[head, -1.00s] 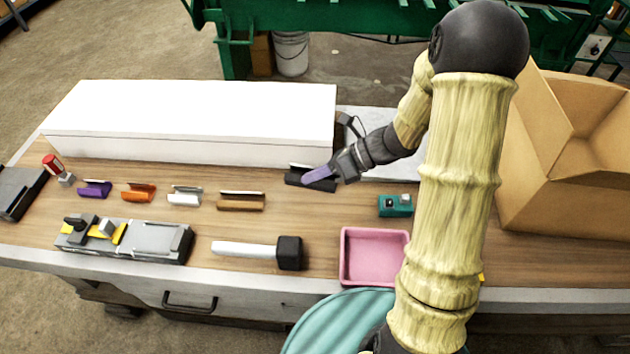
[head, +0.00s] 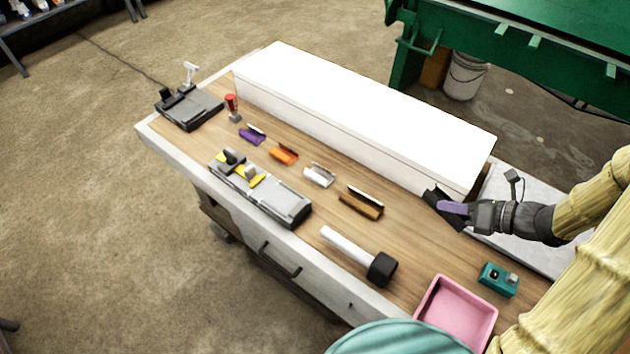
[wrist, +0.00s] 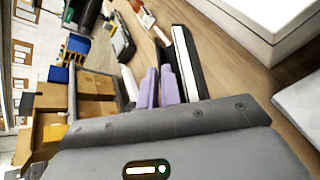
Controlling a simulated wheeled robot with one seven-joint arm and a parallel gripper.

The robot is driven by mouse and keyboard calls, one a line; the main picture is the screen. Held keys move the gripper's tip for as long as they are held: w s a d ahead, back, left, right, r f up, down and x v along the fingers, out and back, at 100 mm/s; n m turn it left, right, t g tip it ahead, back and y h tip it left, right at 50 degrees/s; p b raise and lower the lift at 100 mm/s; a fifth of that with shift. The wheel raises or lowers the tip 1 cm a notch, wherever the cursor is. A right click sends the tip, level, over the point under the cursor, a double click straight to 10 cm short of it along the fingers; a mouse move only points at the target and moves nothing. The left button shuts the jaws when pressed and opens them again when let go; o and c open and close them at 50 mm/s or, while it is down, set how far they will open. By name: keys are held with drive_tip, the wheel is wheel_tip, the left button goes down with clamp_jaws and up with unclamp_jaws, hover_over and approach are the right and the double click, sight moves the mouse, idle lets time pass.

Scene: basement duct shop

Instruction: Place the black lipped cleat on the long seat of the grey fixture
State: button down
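The black lipped cleat (head: 433,197) is at the right end of the row of cleats, by the near right corner of the white box. My gripper (head: 452,208) is at it, with its purple fingers across the cleat. In the wrist view the fingers (wrist: 160,88) are close together on one side wall of the cleat (wrist: 188,65), which has a pale inner face. I cannot tell whether the cleat is clear of the bench. The grey fixture (head: 285,207) lies at the bench's front edge to the left, with a long grey block and yellow and black parts at its far end.
Purple (head: 250,137), orange (head: 284,154), silver (head: 319,175) and brown (head: 361,205) cleats lie between. A mallet (head: 345,247), pink tray (head: 452,315) and teal device (head: 498,280) are nearer. A long white box (head: 360,110) lines the back. A darker fixture (head: 190,107) stands far left.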

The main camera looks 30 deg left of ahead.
drive_tip(key=d+r+m+t+p, duration=0.1)
drive_tip(key=p, duration=0.3)
drive_tip(key=w+d+r+m+t+p, duration=0.1)
drive_tip(key=d+r+p, duration=0.1)
drive_tip(key=p, duration=0.3)
drive_tip(key=shift+w+d+r+m+t+h, duration=0.15)
drive_tip(key=shift+d+r+m+t+h, duration=0.15)
drive_tip(key=shift+h, duration=0.1)
drive_tip(key=d+p, duration=0.1)
drive_tip(key=p, duration=0.1)
drive_tip(key=d+m+t+p, duration=0.1)
drive_tip(key=p, duration=0.2)
drive_tip(key=d+m+t+h+p, duration=0.1)
drive_tip(key=d+p, duration=0.1)
drive_tip(key=shift+s, duration=0.3)
drive_tip(key=shift+a, duration=0.1)
